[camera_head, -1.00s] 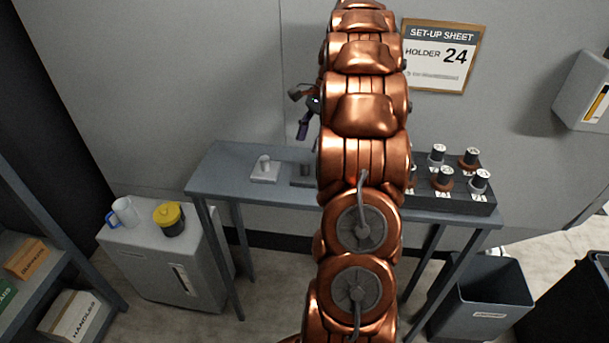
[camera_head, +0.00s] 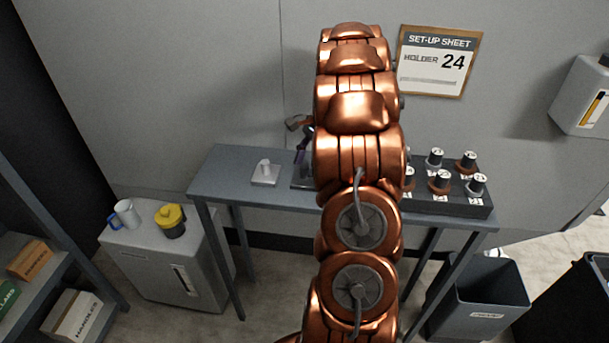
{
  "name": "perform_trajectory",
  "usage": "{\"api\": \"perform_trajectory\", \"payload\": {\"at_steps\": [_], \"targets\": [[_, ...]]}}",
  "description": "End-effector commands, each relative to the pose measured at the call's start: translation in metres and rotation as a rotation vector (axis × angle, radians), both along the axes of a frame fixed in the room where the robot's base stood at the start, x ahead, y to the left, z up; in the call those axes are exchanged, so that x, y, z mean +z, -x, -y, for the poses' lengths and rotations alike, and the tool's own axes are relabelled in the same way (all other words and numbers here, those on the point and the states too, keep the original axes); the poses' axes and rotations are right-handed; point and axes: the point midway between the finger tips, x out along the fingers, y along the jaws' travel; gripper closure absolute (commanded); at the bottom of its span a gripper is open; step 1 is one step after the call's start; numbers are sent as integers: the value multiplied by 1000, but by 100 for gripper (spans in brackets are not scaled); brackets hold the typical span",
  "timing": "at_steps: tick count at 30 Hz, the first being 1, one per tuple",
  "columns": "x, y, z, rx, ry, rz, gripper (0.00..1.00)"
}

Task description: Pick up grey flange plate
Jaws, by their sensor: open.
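Two grey pieces lie on the left half of the grey table (camera_head: 225,178). One is a light grey square plate with a short upright knob (camera_head: 265,176), in plain view. The other is a darker grey flat piece (camera_head: 299,184), mostly hidden behind my arm. I cannot tell for sure which one is the grey flange plate. My gripper (camera_head: 302,157) shows only in part at the left edge of my copper arm. It is open, low over the darker piece and to the right of the light plate. Its fingertips are not clear, and I cannot tell whether it touches anything.
A dark rack (camera_head: 447,204) with several numbered holders stands on the table's right half. A set-up sheet (camera_head: 437,60) reading "HOLDER 24" hangs on the wall. A cabinet (camera_head: 165,262) with a mug and a yellow-lidded jar stands left; a bin (camera_head: 490,297) stands right.

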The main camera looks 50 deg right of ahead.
Motion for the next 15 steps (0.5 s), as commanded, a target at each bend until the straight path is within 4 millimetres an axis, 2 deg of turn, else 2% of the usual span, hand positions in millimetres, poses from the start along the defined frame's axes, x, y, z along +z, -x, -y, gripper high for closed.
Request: {"api": "perform_trajectory", "payload": {"at_steps": [5, 11, 15], "targets": [[-14, -1, -6, 1, 1, -1, 45], [-16, -1, -7, 1, 1, 0, 45], [-16, -1, -7, 1, 1, 0, 56]]}}
